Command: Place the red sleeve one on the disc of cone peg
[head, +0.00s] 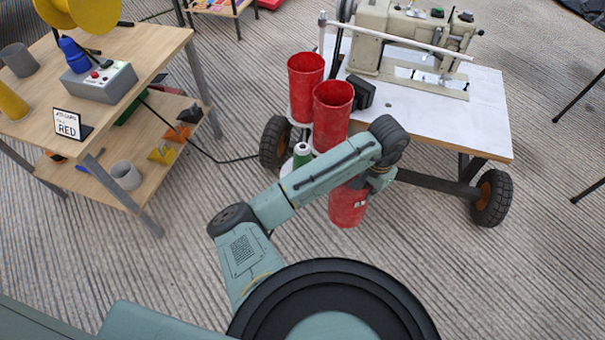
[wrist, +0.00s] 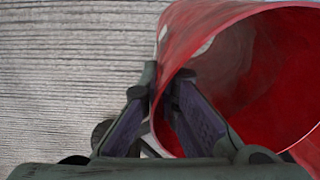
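A red sleeve (head: 347,208) shows below my forearm in the head view, partly hidden by it. In the wrist view this open-ended red sleeve (wrist: 262,75) fills the right side. My gripper (head: 378,182) has one finger inside and one outside its wall, close together at the tips (wrist: 165,80), and appears shut on it. Two more red sleeves, one behind (head: 305,85) and one in front (head: 332,112), stand upright at the cart's left end.
The wheeled cart with a white top (head: 485,110) carries a sewing machine (head: 410,45). A black box (head: 361,92) sits near the sleeves. A wooden table (head: 140,60) with a lower shelf stands left. A black cable crosses the floor.

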